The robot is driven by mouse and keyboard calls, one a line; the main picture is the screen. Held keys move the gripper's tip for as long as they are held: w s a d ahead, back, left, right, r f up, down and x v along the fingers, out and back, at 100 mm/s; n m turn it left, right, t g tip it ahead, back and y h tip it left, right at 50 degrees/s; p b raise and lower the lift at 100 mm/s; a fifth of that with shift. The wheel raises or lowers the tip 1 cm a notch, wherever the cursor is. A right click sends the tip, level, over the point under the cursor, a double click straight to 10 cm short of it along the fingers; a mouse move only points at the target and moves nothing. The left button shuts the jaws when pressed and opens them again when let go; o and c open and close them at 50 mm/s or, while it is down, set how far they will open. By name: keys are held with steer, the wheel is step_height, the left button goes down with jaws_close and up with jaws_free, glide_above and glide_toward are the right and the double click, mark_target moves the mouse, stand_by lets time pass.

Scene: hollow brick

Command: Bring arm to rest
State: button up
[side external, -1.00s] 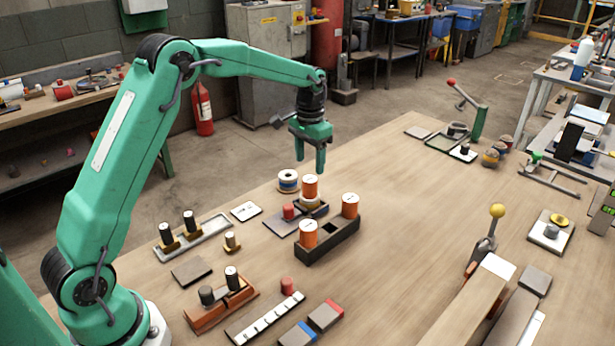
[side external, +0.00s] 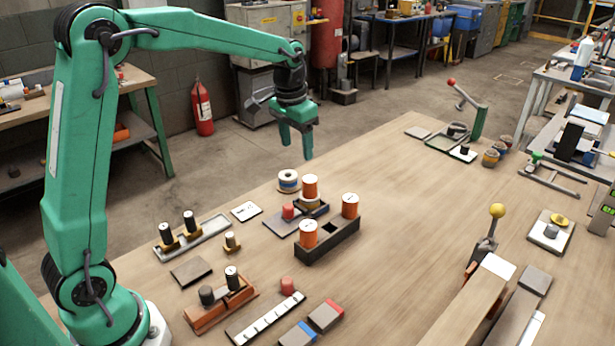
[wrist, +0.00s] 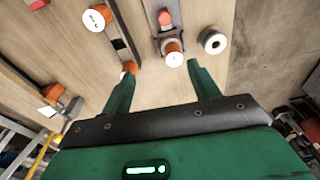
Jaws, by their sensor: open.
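My gripper (side external: 296,142) hangs empty, fingers down, in the air above the far left edge of the table. Its two fingers stand apart, which also shows in the wrist view (wrist: 162,90). Below and to its right, a dark hollow brick (side external: 330,240) holds one orange cylinder (side external: 350,205) at its far end and another (side external: 307,233) at its near end. A third orange cylinder (side external: 310,187) stands behind the brick at a grey fixture (side external: 282,225) with a red knob. My gripper touches none of them.
A white spool (side external: 289,181) stands near the table's far edge. Trays with black-topped pegs (side external: 190,232) and an orange block (side external: 222,308) lie at the left. A yellow-knobbed lever (side external: 497,212) rises at the right. The table's middle right is clear.

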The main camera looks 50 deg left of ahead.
steer(key=s+d+r+t, duration=0.1)
steer(key=s+d+r, duration=0.15)
steer(key=s, duration=0.45)
steer(key=s+d+r+t, duration=0.1)
steer(key=s+r, duration=0.3)
steer(key=s, duration=0.2)
steer(key=s+d+f+t, duration=0.1)
steer(key=s+f+t, duration=0.1)
steer(key=s, duration=1)
steer(key=shift+s+f+n, duration=0.25)
steer(key=shift+f+n, duration=0.05)
steer(key=shift+f, duration=0.25)
steer(key=shift+d, duration=0.1)
